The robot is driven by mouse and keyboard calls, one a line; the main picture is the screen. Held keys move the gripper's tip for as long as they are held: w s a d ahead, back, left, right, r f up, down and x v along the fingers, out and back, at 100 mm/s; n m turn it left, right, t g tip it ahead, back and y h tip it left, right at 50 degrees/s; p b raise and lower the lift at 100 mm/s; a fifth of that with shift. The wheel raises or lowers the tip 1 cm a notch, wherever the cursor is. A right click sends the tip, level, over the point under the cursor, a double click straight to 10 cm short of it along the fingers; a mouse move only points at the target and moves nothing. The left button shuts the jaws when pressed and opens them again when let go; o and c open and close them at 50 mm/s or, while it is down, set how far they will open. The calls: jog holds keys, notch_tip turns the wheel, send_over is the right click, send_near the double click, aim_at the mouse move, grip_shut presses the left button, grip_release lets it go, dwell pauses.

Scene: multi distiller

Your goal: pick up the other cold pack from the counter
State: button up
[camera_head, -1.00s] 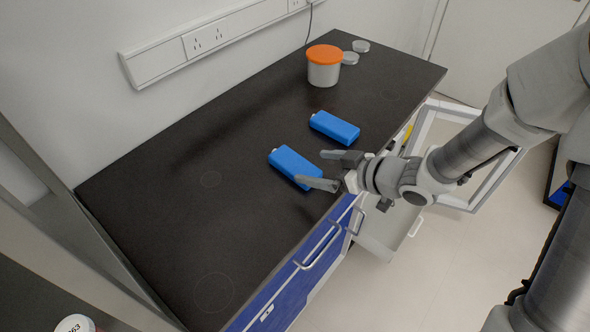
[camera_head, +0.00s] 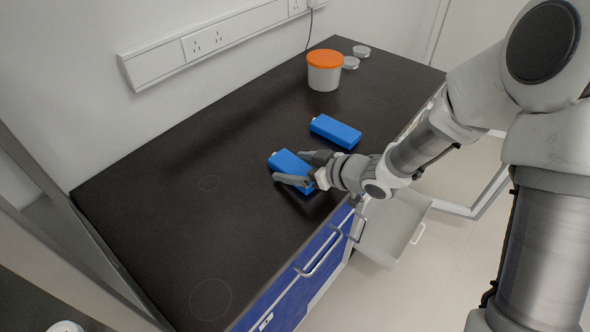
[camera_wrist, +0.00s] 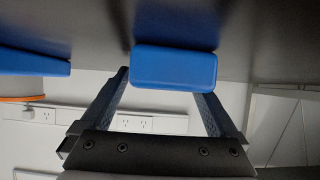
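Two blue cold packs lie flat on the black counter (camera_head: 170,210). The nearer cold pack (camera_head: 286,160) has my gripper (camera_head: 300,168) at it, with one finger along each long side. In the wrist view this pack (camera_wrist: 174,67) sits between the tips of my gripper (camera_wrist: 165,84), which are spread about as wide as the pack. A gap behind the pack shows between the fingers, and I see no firm squeeze. The other cold pack (camera_head: 336,131) lies apart, farther back; it also shows at the left of the wrist view (camera_wrist: 30,63).
A white tub with an orange lid (camera_head: 324,70) and small round dishes (camera_head: 361,51) stand at the counter's far end. The counter's left part is clear.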

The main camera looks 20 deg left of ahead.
jog(key=c, duration=1.3)
jog(key=shift+r, duration=0.1)
